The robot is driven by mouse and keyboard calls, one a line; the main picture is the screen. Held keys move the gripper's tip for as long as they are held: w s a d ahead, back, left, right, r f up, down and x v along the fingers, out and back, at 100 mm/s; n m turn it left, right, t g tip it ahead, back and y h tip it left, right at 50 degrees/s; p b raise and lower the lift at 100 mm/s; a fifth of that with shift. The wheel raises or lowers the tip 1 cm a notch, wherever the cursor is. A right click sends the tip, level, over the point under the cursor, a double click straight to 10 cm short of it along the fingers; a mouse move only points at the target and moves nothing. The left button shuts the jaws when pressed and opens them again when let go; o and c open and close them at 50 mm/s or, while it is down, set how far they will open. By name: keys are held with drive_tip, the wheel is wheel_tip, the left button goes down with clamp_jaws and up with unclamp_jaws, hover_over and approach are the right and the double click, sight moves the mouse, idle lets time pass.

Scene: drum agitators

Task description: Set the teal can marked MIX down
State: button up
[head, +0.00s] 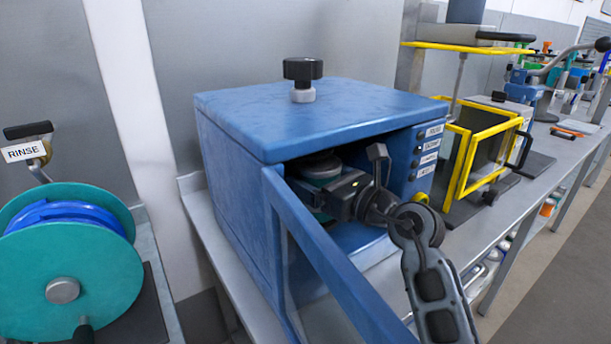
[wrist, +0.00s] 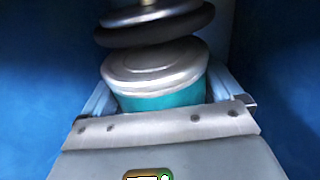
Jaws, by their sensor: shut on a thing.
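The teal can (wrist: 160,101) with a silver lid sits between my gripper's jaws (wrist: 155,100) in the wrist view. My gripper is shut on it inside the blue cabinet. A round dark clamp plate (wrist: 155,22) is close above the lid; I cannot tell whether they touch. In the head view the can (head: 322,183) shows partly past my gripper (head: 325,190), in the opening of the blue cabinet (head: 300,120). The MIX mark and the can's underside are hidden, so I cannot tell whether it rests on anything.
The cabinet's blue door frame (head: 330,262) stands open in front of the opening, left of my arm. Labelled buttons (head: 425,155) line the right of the opening. A teal reel (head: 65,265) with a RINSE label is at left, a yellow-framed machine (head: 480,150) at right.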

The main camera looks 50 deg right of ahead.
drive_tip(key=w, duration=0.3)
drive_tip(key=shift+w+d+f, duration=0.25)
drive_tip(key=shift+f, duration=0.05)
drive_tip(key=shift+s+f, duration=0.1)
drive_tip(key=shift+f, duration=0.3)
drive_tip(key=shift+f, duration=0.15)
drive_tip(key=o, duration=1)
drive_tip(key=s, duration=0.4)
drive_tip(key=s+a+b, duration=0.1)
drive_tip(key=s, duration=0.7)
drive_tip(key=shift+a+b, duration=0.25)
drive_tip(key=shift+b, duration=0.1)
